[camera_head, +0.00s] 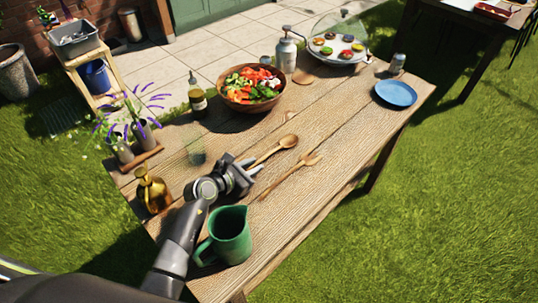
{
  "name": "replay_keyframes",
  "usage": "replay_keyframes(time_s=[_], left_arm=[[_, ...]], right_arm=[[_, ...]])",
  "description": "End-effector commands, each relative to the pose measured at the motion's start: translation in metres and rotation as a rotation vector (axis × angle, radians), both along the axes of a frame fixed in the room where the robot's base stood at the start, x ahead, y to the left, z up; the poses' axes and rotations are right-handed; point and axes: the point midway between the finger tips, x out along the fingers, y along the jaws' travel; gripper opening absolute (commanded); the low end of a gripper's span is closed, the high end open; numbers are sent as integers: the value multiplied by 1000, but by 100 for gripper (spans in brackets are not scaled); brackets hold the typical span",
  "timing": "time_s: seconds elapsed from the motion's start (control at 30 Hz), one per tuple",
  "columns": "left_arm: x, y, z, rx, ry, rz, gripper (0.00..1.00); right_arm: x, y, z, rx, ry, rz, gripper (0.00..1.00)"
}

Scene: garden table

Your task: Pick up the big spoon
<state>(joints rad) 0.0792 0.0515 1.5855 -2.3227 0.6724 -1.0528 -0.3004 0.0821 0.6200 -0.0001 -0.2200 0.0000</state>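The big wooden spoon (288,141) lies on the table, its bowl pointing to the upper right and its handle running down left towards my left gripper. My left gripper (250,167) is low over the table at the handle end. Its two fingers look apart, one on either side of the handle end, and I cannot tell whether they touch it. The gripper hides the tip of the handle. A wooden fork (288,181) lies beside the spoon, nearer the table's front edge. My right gripper is not in view.
A green pitcher (232,236) stands close below my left gripper. A glass (194,151), an amber bottle (152,191) and a planter (141,157) stand to the left. A salad bowl (251,101) is behind. The table right of the fork is clear up to the blue plate (396,93).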

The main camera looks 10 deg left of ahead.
Motion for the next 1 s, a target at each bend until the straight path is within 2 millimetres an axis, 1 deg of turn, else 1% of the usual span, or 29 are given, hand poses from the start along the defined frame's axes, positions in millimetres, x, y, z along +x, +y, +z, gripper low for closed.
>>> replay_keyframes(time_s=[0.03,0.13,0.43,0.53,0.67,0.9,1.0], left_arm=[[0,0,0,0,0,0,13],[0,0,0,0,0,0,0],[0,0,1,0,0,0,0],[0,0,7,1,-3,0,0],[0,0,28,0,-5,-1,0],[0,0,74,1,-7,-1,0],[0,0,88,2,-5,-1,0]], right_arm=[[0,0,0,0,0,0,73],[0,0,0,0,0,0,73],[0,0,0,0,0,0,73],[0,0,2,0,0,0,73],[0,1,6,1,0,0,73],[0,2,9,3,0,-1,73],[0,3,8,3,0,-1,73]])
